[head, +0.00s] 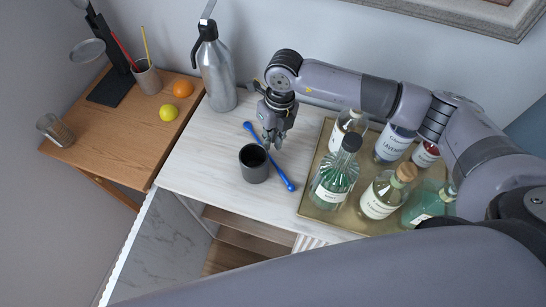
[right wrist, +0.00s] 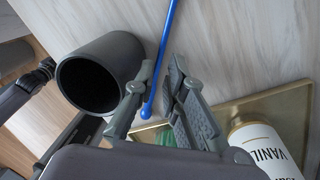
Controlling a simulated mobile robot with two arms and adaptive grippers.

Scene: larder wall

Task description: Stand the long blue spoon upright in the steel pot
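The long blue spoon (head: 270,157) lies flat on the white counter, running diagonally behind and to the right of the pot. The pot (head: 254,170) is a dark grey, open cylinder standing upright at the counter's front; its inside looks dark. My right gripper (head: 273,146) points down over the middle of the spoon, just behind the pot. In the right wrist view the fingers (right wrist: 164,66) are apart, with the spoon (right wrist: 168,35) showing in the gap between them, not gripped. The pot (right wrist: 112,52) is close beside the left finger there.
A gold tray (head: 302,204) with several bottles stands right of the spoon. A steel siphon (head: 217,75) is at the back left. A wooden table (head: 105,133) at left carries an orange, a lemon, a cup and a glass. Counter left of the pot is clear.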

